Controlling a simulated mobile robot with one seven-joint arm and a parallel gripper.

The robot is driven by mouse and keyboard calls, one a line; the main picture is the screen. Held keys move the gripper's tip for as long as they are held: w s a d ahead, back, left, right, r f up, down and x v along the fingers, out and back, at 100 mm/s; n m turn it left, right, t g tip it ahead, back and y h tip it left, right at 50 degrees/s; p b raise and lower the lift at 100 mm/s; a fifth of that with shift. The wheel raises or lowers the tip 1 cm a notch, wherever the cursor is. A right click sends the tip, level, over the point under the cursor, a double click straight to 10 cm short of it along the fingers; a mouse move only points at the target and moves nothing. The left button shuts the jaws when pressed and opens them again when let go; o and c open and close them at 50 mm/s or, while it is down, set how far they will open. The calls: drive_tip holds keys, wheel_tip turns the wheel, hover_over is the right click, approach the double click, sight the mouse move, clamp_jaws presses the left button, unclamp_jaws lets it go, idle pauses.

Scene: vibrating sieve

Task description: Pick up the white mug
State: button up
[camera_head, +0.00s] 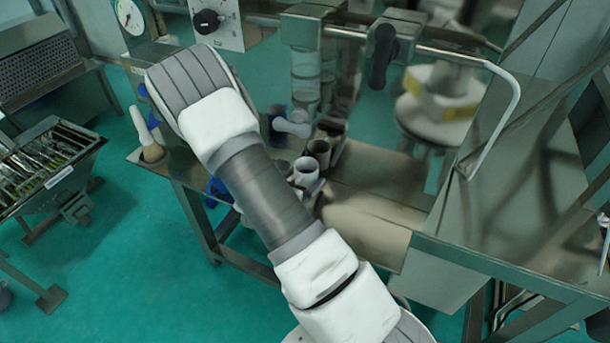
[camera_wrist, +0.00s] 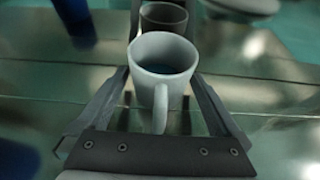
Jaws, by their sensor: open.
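The white mug (camera_wrist: 163,68) stands upright in the wrist view, its handle pointing toward my gripper. It also shows in the head view (camera_head: 306,172), on the steel work table (camera_head: 372,215), partly behind my arm. My gripper (camera_wrist: 163,86) is open, with one finger on each side of the mug. The handle lies between the fingers. I cannot tell whether either finger touches the mug.
A dark grey mug (camera_wrist: 163,18) stands just behind the white one; it also shows in the head view (camera_head: 319,152). Blue objects (camera_wrist: 76,18) flank the view. A pestle in a mortar (camera_head: 147,140) sits at the table's left corner. The table's right part is clear.

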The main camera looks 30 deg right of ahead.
drive_tip(key=shift+w+d+f, duration=0.15)
drive_tip(key=shift+w+d, duration=0.1)
drive_tip(key=shift+c, duration=0.3)
drive_tip(key=c, duration=1.3)
